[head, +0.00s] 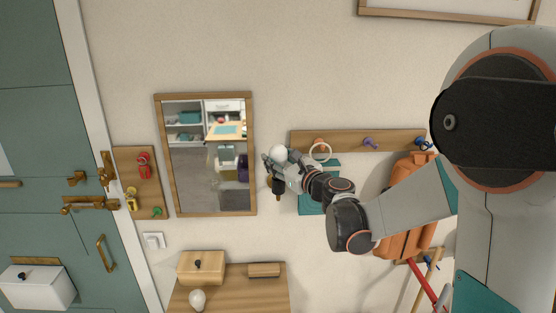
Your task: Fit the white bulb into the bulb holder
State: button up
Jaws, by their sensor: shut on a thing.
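My gripper (271,158) is in front of the wall, just right of the mirror. It is shut on a round white thing that looks like the white bulb (278,152); the globe shows at the top of the fingers. A small dark and brass fitting (277,188), perhaps the bulb holder, shows just below the gripper and is partly hidden by it. I cannot tell whether the bulb touches it. A second pale, bulb-shaped thing (197,299) stands on the wooden table at the bottom.
A framed mirror (161,155) hangs left of my gripper. A wooden box (200,268) sits on the table (240,290).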

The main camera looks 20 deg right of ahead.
jog(key=shift+f+b, duration=1.15)
jog(key=shift+f, duration=0.15)
jog(key=o, duration=1.1)
jog(key=v, duration=1.2)
